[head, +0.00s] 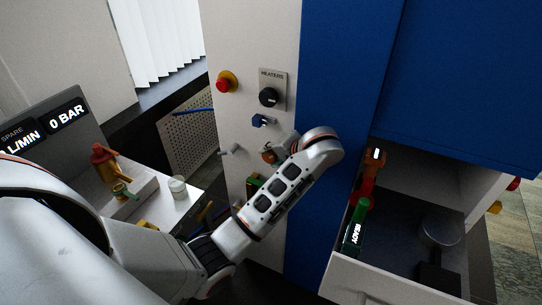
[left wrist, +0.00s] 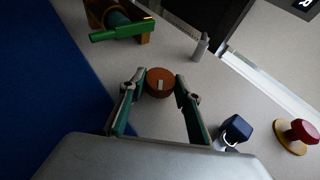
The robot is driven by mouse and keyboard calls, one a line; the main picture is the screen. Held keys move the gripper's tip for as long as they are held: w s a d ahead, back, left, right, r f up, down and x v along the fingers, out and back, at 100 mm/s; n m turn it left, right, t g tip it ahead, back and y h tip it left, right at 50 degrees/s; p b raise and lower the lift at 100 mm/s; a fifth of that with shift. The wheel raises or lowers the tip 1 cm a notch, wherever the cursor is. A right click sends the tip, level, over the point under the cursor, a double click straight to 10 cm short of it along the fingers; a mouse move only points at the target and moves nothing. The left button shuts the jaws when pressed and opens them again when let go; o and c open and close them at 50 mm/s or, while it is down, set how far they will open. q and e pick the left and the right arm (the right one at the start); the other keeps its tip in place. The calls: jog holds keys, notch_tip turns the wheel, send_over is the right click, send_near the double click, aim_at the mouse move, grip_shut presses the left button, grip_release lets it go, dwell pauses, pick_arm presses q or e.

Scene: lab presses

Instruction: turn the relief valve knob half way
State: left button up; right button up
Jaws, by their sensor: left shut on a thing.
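The relief valve knob appears to be the round orange-brown knob (left wrist: 160,83) with a pale pointer mark, on the light panel. In the left wrist view the mark runs nearly upright in the picture. My left gripper (left wrist: 160,84) has one green-grey finger on each side of this knob and is shut on it. In the head view the knob (head: 268,156) shows only partly beside my left gripper (head: 281,149), and my forearm covers the panel below it. I cannot read a label for this knob. My right gripper is not in view.
A small grey lever (head: 230,151) juts out to the left. A green handle (left wrist: 116,34) is nearby. A blue column (head: 335,100) stands right.

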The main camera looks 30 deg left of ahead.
pick_arm(q)
jog(key=shift+y, duration=0.3)
jog(key=o, duration=1.1)
